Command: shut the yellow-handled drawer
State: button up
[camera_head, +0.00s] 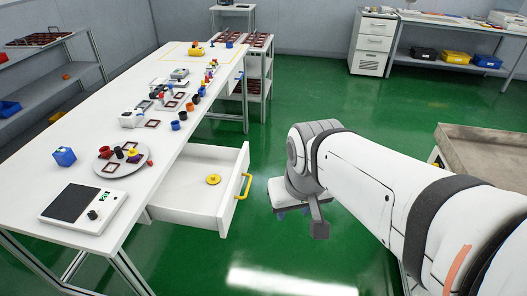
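The white drawer (190,213) with the yellow handle (243,186) is pulled well out from the long side of the white table (160,177). A round yellow object (213,179) lies inside the drawer. My gripper (300,212) is to the right of the drawer, apart from the handle, at the end of my white arm. It is seen from above and behind, and I cannot make out whether its fingers are open or shut.
The table holds a scale (85,208), a round grey plate (110,163) with small items, a blue box (64,157) and several small pots. A brown-topped cart (480,150) stands at the right. Green floor (260,130) is clear between table and cart.

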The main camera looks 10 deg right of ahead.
aim_at(183, 197)
jog(key=z, duration=0.05)
jog(key=k, duration=0.15)
jog(key=u, duration=0.25)
jog(key=i, duration=0.75)
jog(key=u, duration=0.6)
jog(key=k, duration=1)
jog(key=z, duration=0.3)
jog(key=i, duration=0.95)
jog(key=z, duration=0.05)
